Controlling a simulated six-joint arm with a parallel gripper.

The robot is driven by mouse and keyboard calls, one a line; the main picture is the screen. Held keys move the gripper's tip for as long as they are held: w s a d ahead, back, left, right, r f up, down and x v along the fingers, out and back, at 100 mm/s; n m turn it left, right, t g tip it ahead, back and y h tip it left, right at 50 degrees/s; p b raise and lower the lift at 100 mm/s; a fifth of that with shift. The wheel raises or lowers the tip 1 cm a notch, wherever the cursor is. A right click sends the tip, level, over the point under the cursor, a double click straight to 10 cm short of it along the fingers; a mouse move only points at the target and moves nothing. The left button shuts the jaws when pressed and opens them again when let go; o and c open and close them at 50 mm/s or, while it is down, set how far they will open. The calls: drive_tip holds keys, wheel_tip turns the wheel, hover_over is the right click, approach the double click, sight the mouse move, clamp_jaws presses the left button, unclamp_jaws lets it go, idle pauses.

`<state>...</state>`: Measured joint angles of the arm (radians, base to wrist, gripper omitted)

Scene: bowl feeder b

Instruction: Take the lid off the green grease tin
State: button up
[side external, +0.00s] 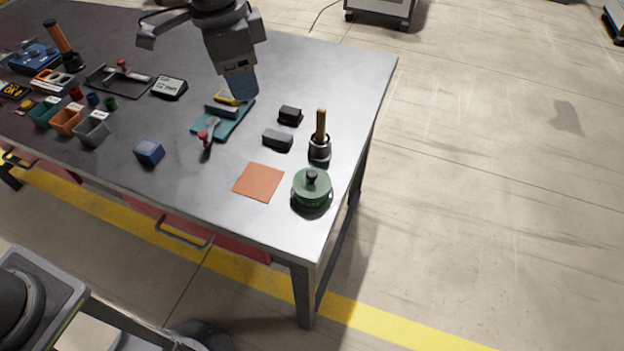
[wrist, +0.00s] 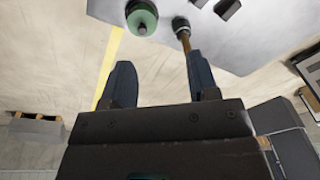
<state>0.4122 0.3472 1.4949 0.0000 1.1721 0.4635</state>
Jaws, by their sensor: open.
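The green grease tin (side external: 311,192) stands on a dark round base near the front right corner of the table. Its green lid (side external: 311,180) with a black knob sits on top. In the wrist view the tin (wrist: 141,17) shows at the top, partly cut off by the frame edge. My gripper (side external: 242,92) is above the table, up and to the left of the tin and well apart from it. In the wrist view its two blue-grey fingers (wrist: 163,85) are spread with nothing held between them.
A wooden-handled brush in a dark cup (side external: 320,148) stands just behind the tin. An orange square mat (side external: 258,181) lies left of it. Two dark blocks (side external: 278,139) and a teal fixture (side external: 222,119) with a red-tipped lever lie further back. Small bins (side external: 92,128) are at left.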

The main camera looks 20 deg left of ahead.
drive_tip(key=w+d+f+m+g, duration=0.1)
drive_tip(key=w+d+f+m, duration=0.2)
drive_tip(key=d+f, duration=0.6)
hover_over(312, 173)
drive_tip(key=shift+m+y, duration=0.3)
drive_tip(key=f, duration=0.7)
drive_tip(key=shift+a+f, duration=0.1)
drive_tip(key=shift+a, duration=0.1)
drive_tip(key=shift+d+f, duration=0.2)
drive_tip(key=shift+f, duration=2.8)
drive_tip(key=c, duration=1)
drive_tip(key=shift+r, duration=0.15)
